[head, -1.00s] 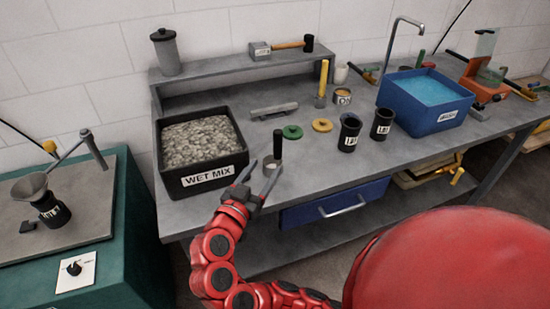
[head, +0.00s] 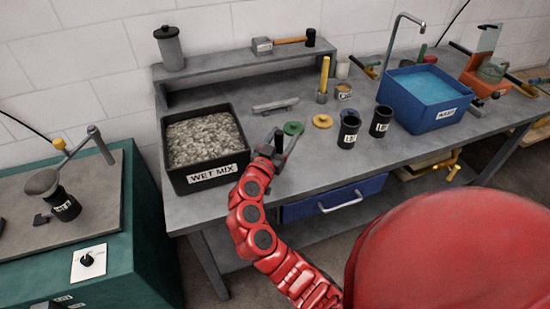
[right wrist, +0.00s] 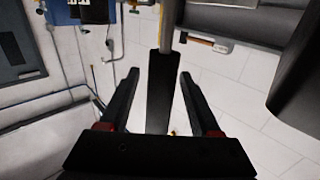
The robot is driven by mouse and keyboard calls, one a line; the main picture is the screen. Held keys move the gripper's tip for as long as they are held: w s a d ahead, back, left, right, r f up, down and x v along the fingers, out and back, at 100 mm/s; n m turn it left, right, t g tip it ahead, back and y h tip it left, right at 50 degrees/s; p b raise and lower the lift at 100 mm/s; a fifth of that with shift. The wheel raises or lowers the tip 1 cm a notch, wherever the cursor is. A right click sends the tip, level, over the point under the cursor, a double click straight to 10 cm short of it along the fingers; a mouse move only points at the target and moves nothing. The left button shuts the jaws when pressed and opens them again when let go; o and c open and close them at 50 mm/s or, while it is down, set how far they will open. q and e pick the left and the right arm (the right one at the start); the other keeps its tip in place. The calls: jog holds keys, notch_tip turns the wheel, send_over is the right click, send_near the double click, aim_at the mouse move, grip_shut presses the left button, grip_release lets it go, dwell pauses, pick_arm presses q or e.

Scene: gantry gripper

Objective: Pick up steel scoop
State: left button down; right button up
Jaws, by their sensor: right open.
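The steel scoop stands at the front of the grey bench, right of the wet mix tub, with its black handle (head: 279,139) upright. My right gripper (head: 284,146) is at the scoop and hides its steel lower part in the head view. In the right wrist view the black handle (right wrist: 160,85) lies between the two open fingers of my right gripper (right wrist: 158,74), with a gap on each side. A steel part shows beyond the handle at the top. My left gripper is not in view.
The black tub labelled WET MIX (head: 212,175) is close on the left. A green disc (head: 294,128), a yellow disc (head: 322,121) and two black cups (head: 348,132) stand behind and right. A blue water tub (head: 425,110) is farther right.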

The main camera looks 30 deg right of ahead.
grip_shut()
dwell(0.4)
